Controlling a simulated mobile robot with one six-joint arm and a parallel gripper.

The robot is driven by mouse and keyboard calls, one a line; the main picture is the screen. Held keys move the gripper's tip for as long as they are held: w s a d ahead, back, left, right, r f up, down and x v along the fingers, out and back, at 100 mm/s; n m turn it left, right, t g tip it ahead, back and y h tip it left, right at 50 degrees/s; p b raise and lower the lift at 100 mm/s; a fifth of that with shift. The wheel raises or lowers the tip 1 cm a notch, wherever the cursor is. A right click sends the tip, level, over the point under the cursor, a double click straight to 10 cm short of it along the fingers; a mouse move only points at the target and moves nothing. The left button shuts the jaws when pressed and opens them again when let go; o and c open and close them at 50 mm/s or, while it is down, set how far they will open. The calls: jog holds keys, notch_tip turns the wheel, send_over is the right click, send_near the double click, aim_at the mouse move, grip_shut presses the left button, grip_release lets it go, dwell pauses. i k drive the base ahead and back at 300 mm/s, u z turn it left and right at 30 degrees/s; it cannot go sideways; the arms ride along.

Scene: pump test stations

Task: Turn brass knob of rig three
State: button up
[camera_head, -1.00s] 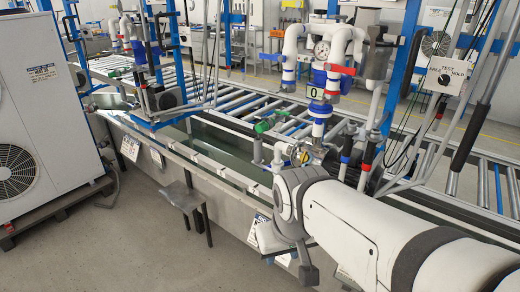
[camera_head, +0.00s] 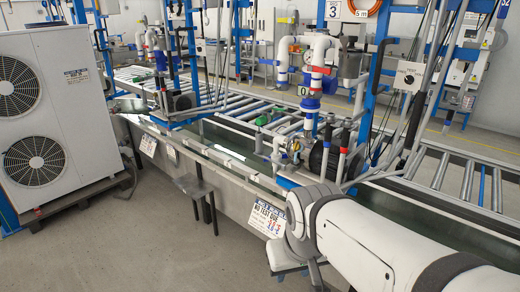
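Sign 3 (camera_head: 333,10) hangs at the top edge above a pump rig of white pipes (camera_head: 319,45) with blue fittings and red-handled valves. A dark pump motor (camera_head: 320,157) sits low on this rig, with small metal fittings (camera_head: 291,150) to its left. A brass knob cannot be made out clearly among them at this size. My white arm reaches in from the lower right, and its grey joint (camera_head: 299,215) is in front of the trough's near side. My gripper cannot be made out.
A white fan unit (camera_head: 75,120) on a dark pallet stands at left. A small grey stool (camera_head: 192,185) stands by the trough wall, near a notice (camera_head: 266,219). Blue posts and hanging cables crowd the right. The floor at lower left is clear.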

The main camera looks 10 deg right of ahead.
aim_at(297, 146)
jog(key=z, duration=0.15)
jog(key=i, duration=0.9)
jog(key=u, duration=0.05)
